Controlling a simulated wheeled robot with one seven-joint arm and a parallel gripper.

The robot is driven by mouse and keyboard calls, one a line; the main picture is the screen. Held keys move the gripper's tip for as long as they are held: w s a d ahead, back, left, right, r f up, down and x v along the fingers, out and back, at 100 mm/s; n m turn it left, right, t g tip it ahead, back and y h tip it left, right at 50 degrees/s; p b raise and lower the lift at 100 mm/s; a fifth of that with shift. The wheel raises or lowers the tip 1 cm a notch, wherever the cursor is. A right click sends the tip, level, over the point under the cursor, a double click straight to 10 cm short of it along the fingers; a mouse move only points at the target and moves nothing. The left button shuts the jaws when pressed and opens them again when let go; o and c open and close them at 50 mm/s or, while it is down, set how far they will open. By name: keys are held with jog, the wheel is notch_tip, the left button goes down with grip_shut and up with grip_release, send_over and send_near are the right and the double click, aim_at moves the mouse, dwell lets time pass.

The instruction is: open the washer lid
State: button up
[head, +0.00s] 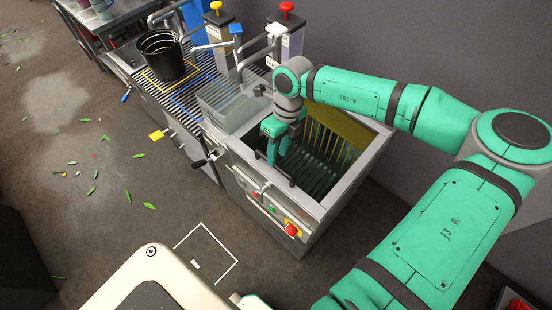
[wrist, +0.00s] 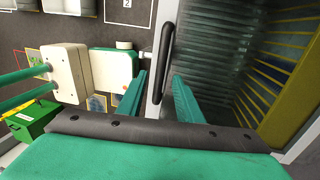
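The washer (head: 345,185) is a grey metal tub in the middle of the head view. Its lid (head: 310,170) looks like a clear panel with ribs and a yellow-edged rack showing through, and it appears to lie closed. A dark bar handle (head: 278,174) sits at the lid's near edge; the handle also shows upright in the wrist view (wrist: 166,60). My gripper (head: 277,152) points down just above the handle. In the wrist view my gripper (wrist: 160,78) has its two green fingers apart, with the handle between them in the picture. I cannot tell whether they touch it.
Red and green buttons sit on the washer's front panel, including a large red button (head: 291,229). A clear bin (head: 228,103) and a black bucket (head: 162,56) stand left of the washer. Dispensers with coloured knobs stand behind. The floor in front holds scattered leaves.

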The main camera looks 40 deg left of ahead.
jog(key=shift+s+f, duration=0.15)
jog(key=shift+f, duration=0.75)
jog(key=shift+s+f, duration=0.15)
jog(key=shift+f, duration=0.75)
jog(key=shift+c, duration=0.5)
